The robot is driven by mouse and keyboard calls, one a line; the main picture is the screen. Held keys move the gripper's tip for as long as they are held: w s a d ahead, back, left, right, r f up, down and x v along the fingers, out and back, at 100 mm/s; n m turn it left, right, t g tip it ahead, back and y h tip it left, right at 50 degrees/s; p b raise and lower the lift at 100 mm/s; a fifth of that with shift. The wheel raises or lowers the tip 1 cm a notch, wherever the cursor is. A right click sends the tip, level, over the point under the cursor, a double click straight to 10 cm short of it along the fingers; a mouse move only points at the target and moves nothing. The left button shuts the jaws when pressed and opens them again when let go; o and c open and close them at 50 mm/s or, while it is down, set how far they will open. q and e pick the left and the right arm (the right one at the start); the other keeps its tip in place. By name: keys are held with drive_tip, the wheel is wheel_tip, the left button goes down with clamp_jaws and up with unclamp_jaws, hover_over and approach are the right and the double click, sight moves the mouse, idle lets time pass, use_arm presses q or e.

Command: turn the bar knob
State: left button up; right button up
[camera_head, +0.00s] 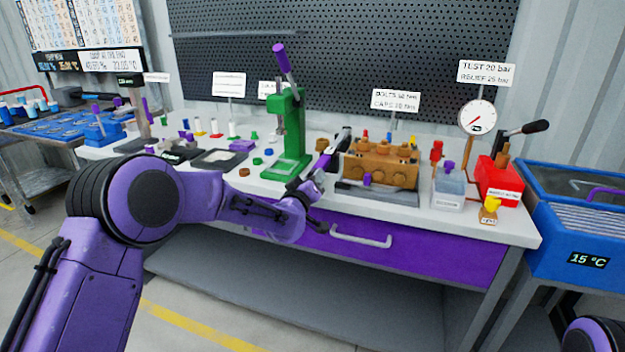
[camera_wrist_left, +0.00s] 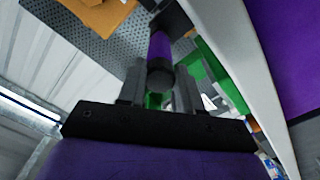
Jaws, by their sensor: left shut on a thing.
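In the left wrist view, the jaws of my left gripper (camera_wrist_left: 158,98) are closed around the dark round end, a knob-like piece (camera_wrist_left: 160,78), of a purple bar (camera_wrist_left: 160,47). The bar runs away from the jaws to a black part. In the head view, my left gripper (camera_head: 303,188) is at the front edge of the bench, between the green press and the brass pump block. The purple and black bar (camera_head: 323,145) slants up and right from it. The jaws and knob are small there, so I cannot tell how far the knob is turned. My right gripper is out of view.
The green press (camera_head: 292,135) stands close left of my left gripper. The brass pump block (camera_head: 380,165) is close on its right. A drawer handle (camera_head: 360,238) juts out below. A red hand pump (camera_head: 497,180) and a gauge (camera_head: 477,117) stand at the right.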

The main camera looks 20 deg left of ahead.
use_arm(q)
drive_tip(key=shift+m, duration=0.3)
drive_tip(key=o, duration=1)
drive_tip(key=shift+o, duration=0.2)
drive_tip(key=s+b, duration=0.1)
drive_tip(key=s, duration=0.9)
drive_tip(key=shift+s+a, duration=0.15)
drive_tip(key=shift+s, duration=0.15)
drive_tip(key=shift+f, duration=0.1)
